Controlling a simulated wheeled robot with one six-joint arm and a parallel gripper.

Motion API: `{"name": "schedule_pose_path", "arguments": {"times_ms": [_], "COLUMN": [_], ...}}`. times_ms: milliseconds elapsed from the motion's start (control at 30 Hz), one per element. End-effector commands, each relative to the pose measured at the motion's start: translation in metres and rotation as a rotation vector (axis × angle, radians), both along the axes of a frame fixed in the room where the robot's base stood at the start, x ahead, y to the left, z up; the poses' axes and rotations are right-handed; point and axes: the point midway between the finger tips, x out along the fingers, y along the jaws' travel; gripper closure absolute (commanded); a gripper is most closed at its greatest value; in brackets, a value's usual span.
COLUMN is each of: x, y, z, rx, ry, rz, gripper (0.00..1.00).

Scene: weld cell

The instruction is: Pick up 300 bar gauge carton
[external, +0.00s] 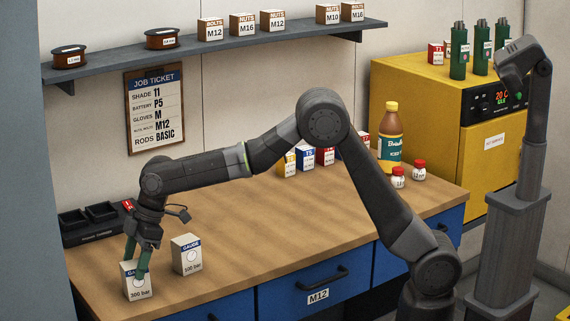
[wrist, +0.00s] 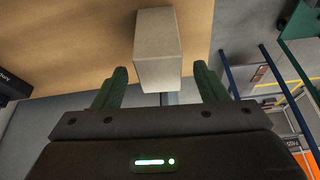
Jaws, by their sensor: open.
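The 300 bar gauge carton (external: 138,287) stands upright at the front left edge of the bench. It is pale with a blue band and a round dial picture. My gripper (external: 136,262) is directly above and around its upper part in the external view, pointing down. In the wrist view the pale carton (wrist: 159,52) lies ahead, centred between my two green fingers (wrist: 160,88), which stand apart. Whether the fingers touch the carton cannot be told. A second carton marked 100 bar (external: 187,255) stands just to the right.
A dark charging tray (external: 90,225) sits behind at the left. Other cartons (external: 307,157), a brown bottle (external: 391,137) and small red-capped jars (external: 398,177) stand at the back right. The middle of the bench (external: 270,220) is clear. A shelf (external: 215,45) hangs above.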

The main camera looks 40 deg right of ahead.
Motion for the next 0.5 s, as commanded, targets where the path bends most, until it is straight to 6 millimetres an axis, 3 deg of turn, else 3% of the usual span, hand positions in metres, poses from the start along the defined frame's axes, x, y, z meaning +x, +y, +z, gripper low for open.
{"name": "schedule_pose_path", "arguments": {"times_ms": [200,433,500], "x": [0.001,0.002,0.002], "y": [0.011,0.013,0.013], "z": [-0.030,-0.033,-0.033], "rx": [-0.003,0.000,0.000], "ry": [0.001,0.000,0.000], "rz": [0.000,0.000,0.000], "gripper": [0.34,0.34,0.45]}}
